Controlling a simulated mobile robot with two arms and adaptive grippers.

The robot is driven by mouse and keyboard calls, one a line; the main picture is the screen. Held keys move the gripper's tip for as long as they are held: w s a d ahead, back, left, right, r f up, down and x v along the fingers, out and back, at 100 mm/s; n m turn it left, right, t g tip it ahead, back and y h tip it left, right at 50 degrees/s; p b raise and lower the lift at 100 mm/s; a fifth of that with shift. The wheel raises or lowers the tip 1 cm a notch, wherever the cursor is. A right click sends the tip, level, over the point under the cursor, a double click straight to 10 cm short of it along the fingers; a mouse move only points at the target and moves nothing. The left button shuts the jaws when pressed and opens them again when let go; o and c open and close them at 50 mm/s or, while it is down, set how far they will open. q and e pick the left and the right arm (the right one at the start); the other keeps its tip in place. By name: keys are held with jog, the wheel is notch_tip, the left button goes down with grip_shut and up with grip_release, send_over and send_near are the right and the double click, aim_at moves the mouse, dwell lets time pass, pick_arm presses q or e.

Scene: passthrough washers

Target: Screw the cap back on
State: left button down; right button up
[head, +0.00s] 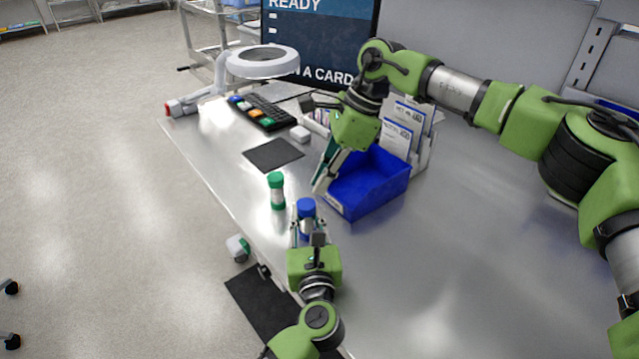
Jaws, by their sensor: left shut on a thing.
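A small container with a blue cap (306,207) stands upright at my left gripper (307,229). The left gripper is shut on the container body, below the cap. The cap sits at the top of the container; whether it is threaded on cannot be told. A second small container with a green cap (276,180) and a clear middle stands upright on the table, just left of and beyond the first. My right gripper (323,182) points down beside the blue bin, above and beyond the blue cap and apart from it. Whether its fingers are open is unclear.
The blue bin (372,190) stands right of the containers, with white card boxes (402,140) behind it. A dark mat (273,154), a keypad (260,113), a ring lamp (262,62) and a screen (320,35) are farther back. The steel table (470,240) is clear at right.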

pick_arm(q)
jog(key=c, duration=1.7)
grip_release()
jog(key=s, duration=0.8)
jog(key=s+d, duration=0.1)
jog(key=s, duration=0.3)
